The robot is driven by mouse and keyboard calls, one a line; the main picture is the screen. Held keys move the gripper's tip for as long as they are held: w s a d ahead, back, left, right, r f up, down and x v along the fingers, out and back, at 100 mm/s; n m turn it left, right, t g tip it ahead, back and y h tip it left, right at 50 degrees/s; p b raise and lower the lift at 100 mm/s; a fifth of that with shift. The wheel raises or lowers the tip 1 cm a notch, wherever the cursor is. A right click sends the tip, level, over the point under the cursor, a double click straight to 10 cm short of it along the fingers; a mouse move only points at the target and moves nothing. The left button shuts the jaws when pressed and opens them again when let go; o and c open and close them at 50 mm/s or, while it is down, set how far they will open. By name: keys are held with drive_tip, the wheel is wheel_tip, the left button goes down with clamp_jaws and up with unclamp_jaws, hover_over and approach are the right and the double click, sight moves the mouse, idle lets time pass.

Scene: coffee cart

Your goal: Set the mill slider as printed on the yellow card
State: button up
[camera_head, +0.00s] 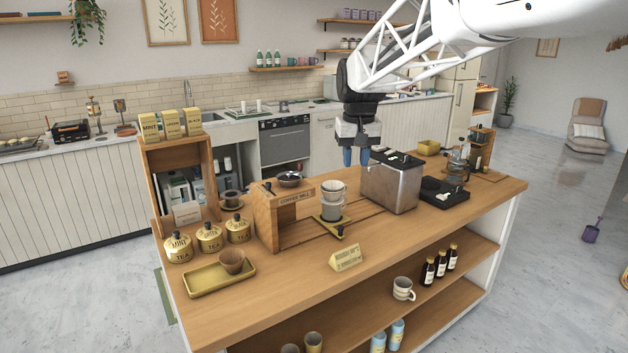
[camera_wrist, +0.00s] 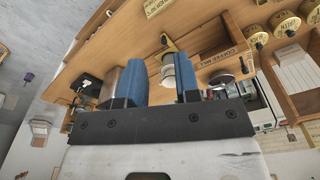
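The wooden coffee mill (camera_head: 265,215) stands on the cart top with a "COFFEE MILL" sign. At its right end is a dark plate with a yellowish border and a dark knob (camera_head: 340,231) at the front; I cannot tell its exact setting. Pale cups (camera_head: 333,190) are stacked on that plate. The yellow card (camera_head: 346,257) stands folded in front of the mill; its print is too small to read. It also shows in the wrist view (camera_wrist: 155,8). My gripper (camera_head: 357,156) is above the cart behind the mill, blue fingers apart and empty (camera_wrist: 156,82).
A metal box (camera_head: 392,183) and a black scale-like tray (camera_head: 443,191) stand to the right of the mill. Tea tins (camera_head: 210,237), a yellow tray (camera_head: 219,276) with a cup, and a wooden shelf box (camera_head: 180,180) are left. The front right of the top is clear.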

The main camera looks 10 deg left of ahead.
drive_tip(key=w+a+f+n, duration=0.1)
drive_tip(key=w+a+f, duration=0.2)
drive_tip(key=w+a, duration=0.85)
drive_tip(key=n+g, duration=0.1)
approach(268, 186)
drive_tip(key=shift+w+a+f, duration=0.25)
drive_tip(key=shift+w, duration=0.25)
drive_tip(key=shift+f, duration=0.15)
drive_tip(key=shift+f, duration=3.8)
clamp_jaws()
